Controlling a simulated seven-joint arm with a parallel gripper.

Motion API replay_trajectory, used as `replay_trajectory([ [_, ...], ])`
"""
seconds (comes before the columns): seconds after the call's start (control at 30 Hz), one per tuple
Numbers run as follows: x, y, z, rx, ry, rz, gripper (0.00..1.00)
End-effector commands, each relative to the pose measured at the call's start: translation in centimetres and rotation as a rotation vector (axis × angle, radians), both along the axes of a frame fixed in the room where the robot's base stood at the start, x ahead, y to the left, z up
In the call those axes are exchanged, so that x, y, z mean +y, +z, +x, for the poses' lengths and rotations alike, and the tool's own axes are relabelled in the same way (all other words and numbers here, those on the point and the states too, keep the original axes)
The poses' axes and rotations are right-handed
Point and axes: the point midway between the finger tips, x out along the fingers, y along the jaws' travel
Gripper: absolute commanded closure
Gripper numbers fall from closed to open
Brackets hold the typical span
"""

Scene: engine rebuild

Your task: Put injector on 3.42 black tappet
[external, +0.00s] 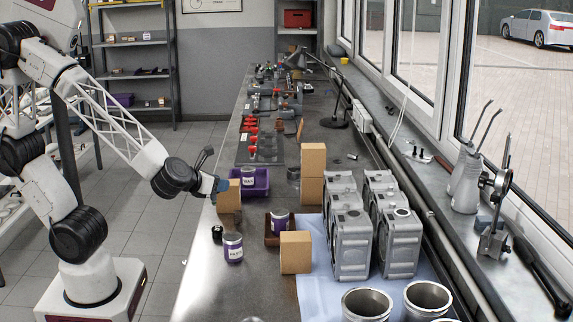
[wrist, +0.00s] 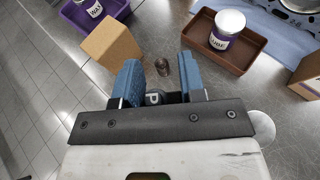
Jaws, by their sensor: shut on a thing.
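My gripper (wrist: 160,88) has two blue fingers, shut on a small dark part (wrist: 154,98) with a pale mark, seen partly between them. I take this part to be the injector, but its full shape is hidden. In the external view my gripper (external: 221,185) is above the bench's left edge, by a cardboard box; the held part cannot be made out there. A small black piece (external: 217,233) stands on the bench beside a purple-labelled can and may be the black tappet.
The cardboard box (external: 228,197) stands close to my gripper. A purple tray (external: 262,186) and a brown tray (external: 271,239), each with a can, are near. The loose can (external: 233,249) stands in front. Engine blocks (external: 351,243) stand at right. Bare bench lies at front left.

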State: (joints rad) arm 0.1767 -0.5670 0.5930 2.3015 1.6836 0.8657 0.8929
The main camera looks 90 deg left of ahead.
Motion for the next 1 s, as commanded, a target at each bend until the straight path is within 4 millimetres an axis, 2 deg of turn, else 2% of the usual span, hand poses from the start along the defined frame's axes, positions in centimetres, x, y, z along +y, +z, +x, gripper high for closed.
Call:
replay_trajectory([
  [0.27,0.0,-0.3,0.0,0.001,0.001,0.001,0.86],
  [0.63,0.0,-4.0,0.0,0.001,0.000,0.001,0.86],
  [1.0,0.0,-4.4,0.0,-0.001,0.000,-0.001,0.86],
])
